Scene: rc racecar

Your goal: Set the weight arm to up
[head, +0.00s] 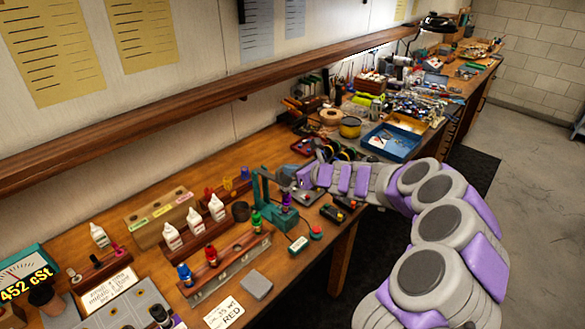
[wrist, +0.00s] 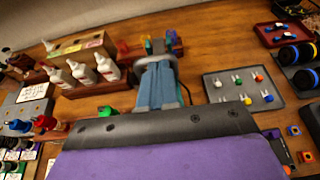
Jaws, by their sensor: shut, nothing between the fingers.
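A teal-green bench device (head: 256,190) with an upright frame stands on the workbench in the head view.
White bottles (head: 194,220) stand in a rack left of the device. Blue and red capped bottles (head: 211,256) sit in front. A grey tray (wrist: 238,88) with small colored parts lies right of it in the wrist view. A blue tray (head: 392,142) is farther back.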

